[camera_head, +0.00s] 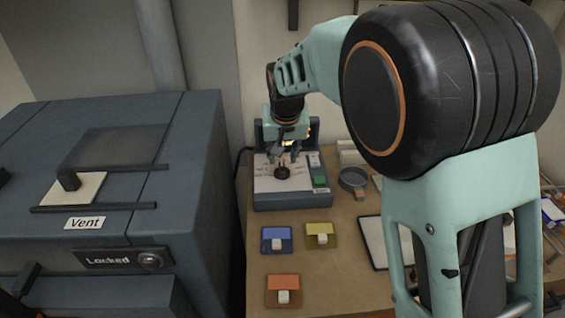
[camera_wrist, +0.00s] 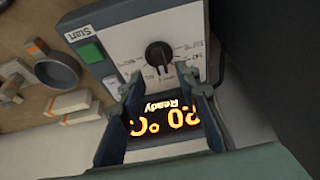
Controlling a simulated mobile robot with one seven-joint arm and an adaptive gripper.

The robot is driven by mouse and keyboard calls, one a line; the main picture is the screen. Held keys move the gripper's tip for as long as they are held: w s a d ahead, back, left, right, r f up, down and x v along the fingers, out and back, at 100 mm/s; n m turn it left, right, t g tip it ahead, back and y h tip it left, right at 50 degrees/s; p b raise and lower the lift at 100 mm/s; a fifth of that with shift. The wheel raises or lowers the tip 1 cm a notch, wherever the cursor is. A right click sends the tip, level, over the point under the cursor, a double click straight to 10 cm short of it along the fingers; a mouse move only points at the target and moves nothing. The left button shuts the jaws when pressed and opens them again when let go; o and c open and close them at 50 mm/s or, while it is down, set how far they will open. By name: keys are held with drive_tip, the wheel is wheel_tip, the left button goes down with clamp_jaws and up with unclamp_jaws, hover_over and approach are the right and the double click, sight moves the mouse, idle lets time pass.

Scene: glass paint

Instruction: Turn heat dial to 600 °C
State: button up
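The heat dial (camera_wrist: 158,55) is a round black knob on the pale sloped face of a grey control box (camera_head: 292,199). In the head view the dial (camera_head: 282,172) sits just below my gripper (camera_head: 285,157). In the wrist view my gripper (camera_wrist: 169,84) is open, its two fingers apart with nothing between them. The fingertips lie short of the dial in the picture; I see no contact. The orange display (camera_wrist: 160,118) reads "20 °C" and "Ready", upside down, partly framed by the fingers. The marks around the dial are too small to read.
A green Start button (camera_wrist: 90,53) is beside the dial. A small round dish (camera_head: 353,179) stands right of the box. A large grey kiln (camera_head: 110,150), labelled "Locked", fills the left.

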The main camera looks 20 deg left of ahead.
drive_tip(key=v, duration=0.6)
